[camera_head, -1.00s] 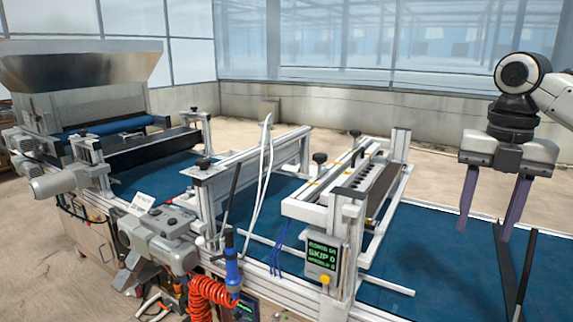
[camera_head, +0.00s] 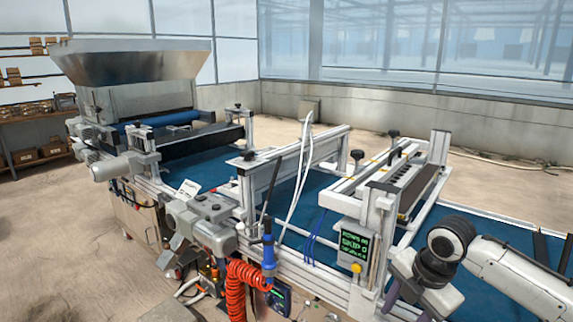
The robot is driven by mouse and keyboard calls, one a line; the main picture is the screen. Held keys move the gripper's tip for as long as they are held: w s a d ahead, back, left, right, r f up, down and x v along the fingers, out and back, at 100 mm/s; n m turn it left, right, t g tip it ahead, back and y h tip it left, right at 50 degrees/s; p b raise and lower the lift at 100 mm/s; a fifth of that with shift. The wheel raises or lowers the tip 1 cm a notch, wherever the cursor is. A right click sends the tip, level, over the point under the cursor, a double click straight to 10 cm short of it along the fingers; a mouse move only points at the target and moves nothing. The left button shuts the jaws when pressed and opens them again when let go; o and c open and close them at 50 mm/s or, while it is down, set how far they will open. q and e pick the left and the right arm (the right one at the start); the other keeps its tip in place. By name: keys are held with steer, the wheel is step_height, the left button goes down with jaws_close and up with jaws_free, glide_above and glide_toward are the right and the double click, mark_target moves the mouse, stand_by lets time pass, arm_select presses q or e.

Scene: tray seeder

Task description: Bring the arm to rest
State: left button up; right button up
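My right arm comes in from the right edge, its wrist low in front of the blue belt (camera_head: 490,222) of the tray seeder. My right gripper (camera_head: 392,306) hangs at the bottom right, pointing down, beside the seeder's control display (camera_head: 354,245). Its fingers are partly hidden and cut off by the picture's lower edge, so their opening does not show. My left gripper is not in view.
The seeder's metal hopper (camera_head: 130,62) stands at the back left. A coiled orange hose (camera_head: 238,285) and a blue-handled tool (camera_head: 268,250) hang on the front side. Shelves (camera_head: 35,125) stand at the far left. Floor at the left is clear.

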steer(key=s+a+f+m+t+y, duration=0.2)
steer(key=s+a+f+m, duration=0.3)
steer(key=a+f, duration=0.35)
steer(key=s+a+f+m+t+y, duration=0.1)
steer(key=s+a+f+m+y, duration=0.1)
steer(key=s+a+f+m, duration=0.45)
steer(key=s+d+f+m+t+h, duration=0.1)
steer(key=s+d+f+m, duration=0.2)
steer(key=s, duration=0.4)
steer(key=s+d+f+m+t+h, duration=0.1)
steer(key=s+d+f+m+t, duration=0.1)
steer(key=s+d+f+m, duration=0.2)
steer(key=s+f+m, duration=0.2)
steer(key=s+m, duration=0.1)
steer(key=s, duration=0.1)
steer(key=shift+h, duration=0.4)
steer(key=shift+d, duration=0.1)
